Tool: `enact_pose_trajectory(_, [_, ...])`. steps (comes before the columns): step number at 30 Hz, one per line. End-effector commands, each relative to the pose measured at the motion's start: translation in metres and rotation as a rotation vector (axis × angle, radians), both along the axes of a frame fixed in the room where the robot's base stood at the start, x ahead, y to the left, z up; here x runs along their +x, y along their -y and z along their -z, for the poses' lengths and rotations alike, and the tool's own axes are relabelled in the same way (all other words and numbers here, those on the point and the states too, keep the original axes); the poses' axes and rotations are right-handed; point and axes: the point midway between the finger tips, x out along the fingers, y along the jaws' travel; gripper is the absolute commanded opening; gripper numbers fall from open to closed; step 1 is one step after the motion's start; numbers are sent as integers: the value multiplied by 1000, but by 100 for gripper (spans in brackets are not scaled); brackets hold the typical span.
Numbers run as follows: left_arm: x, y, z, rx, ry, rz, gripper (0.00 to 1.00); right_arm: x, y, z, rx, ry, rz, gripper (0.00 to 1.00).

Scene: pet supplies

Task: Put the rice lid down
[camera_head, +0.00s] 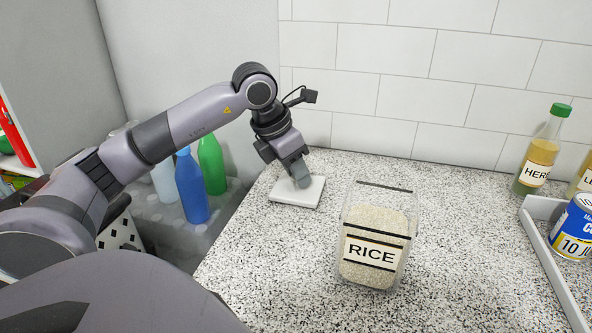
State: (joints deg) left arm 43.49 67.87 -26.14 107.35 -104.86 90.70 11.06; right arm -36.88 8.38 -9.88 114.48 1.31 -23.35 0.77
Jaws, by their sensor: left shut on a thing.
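The rice lid (309,196) is a flat white square at the left end of the speckled counter. It appears to lie flat on the counter or just over it; I cannot tell which. My left gripper (301,181) points down at the lid's middle and is shut on it; its fingertips hide the part they grip. The rice container (372,258), clear and labelled RICE, stands upright to the right of the lid, open at the top and partly filled with rice. My right gripper is not in view.
The counter (460,240) is clear around the container. A white tray (548,262) at the right holds a blue can (574,228); a green-capped bottle (538,158) stands behind. Blue (190,187) and green (212,163) bottles stand beyond the counter's left edge. A tiled wall closes the back.

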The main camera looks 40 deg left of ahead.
Motion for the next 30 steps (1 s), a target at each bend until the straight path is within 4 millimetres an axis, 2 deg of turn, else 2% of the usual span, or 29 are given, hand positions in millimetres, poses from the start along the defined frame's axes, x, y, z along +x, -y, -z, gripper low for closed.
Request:
enact_pose_trajectory(8, [0, 0, 4, 0, 0, 0, 0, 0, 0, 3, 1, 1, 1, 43])
enact_pose_trajectory(9, [0, 0, 2, 1, 0, 0, 40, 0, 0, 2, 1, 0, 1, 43])
enact_pose_trajectory(11, [0, 0, 2, 0, 0, 0, 55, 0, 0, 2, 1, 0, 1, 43])
enact_pose_trajectory(19, [0, 0, 2, 0, 0, -1, 55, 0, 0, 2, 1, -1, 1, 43])
enact_pose_trajectory(23, [-1, -1, -5, 0, 2, -1, 55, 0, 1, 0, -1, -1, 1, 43])
enact_pose_trajectory(26, [-6, -3, -19, 1, 5, -2, 55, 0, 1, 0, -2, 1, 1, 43])
enact_pose_trajectory(30, [-17, -6, -48, 2, 7, -2, 55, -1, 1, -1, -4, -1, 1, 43])
